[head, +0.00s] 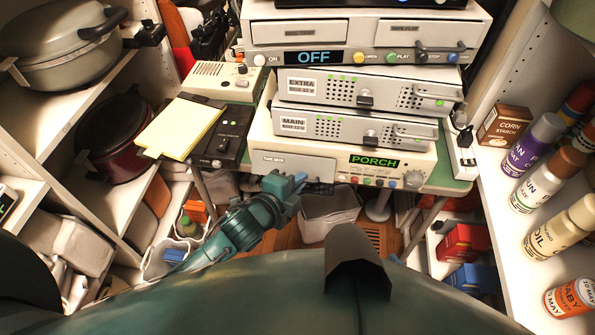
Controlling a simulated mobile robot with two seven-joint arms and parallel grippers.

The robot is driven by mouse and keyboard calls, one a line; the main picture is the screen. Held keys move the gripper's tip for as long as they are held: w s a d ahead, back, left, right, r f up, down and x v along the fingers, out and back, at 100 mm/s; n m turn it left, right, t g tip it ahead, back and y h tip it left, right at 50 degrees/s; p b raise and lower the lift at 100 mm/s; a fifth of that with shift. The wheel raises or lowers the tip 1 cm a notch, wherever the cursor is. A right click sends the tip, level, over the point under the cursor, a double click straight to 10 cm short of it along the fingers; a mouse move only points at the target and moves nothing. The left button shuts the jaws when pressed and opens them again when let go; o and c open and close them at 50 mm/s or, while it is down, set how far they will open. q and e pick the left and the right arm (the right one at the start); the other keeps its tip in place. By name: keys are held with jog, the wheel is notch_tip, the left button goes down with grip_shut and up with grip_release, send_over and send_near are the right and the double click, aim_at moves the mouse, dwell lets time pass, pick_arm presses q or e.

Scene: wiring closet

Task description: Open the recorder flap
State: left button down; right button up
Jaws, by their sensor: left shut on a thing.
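The upper recorder unit (478,22) has an OFF display and a closed front flap (405,30) labelled as a tape flap, with a dark bar handle (440,47). At the bottom of the stack, a wider cream unit (395,157) shows PORCH and has a pale front panel (290,166) at its left that looks closed. My left gripper (291,185) is just below that panel, shut on what looks like a dark handle (319,188) at the unit's lower front. The fingers hide most of the grip. My right gripper is not in view.
Two silver units marked EXTRA (385,88) and MAIN (350,127) sit between. A cream box (215,80), a dark device (233,132) and a yellow pad (180,128) stand at left. A pale bin (325,222) stands below.

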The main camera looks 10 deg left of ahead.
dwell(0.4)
pick_arm(q)
jog(key=c, duration=1.5)
grip_release()
jog(key=shift+c, duration=0.2)
jog(key=v, duration=1.3)
jog(key=shift+r+p, duration=0.2)
jog(key=shift+p, duration=0.2)
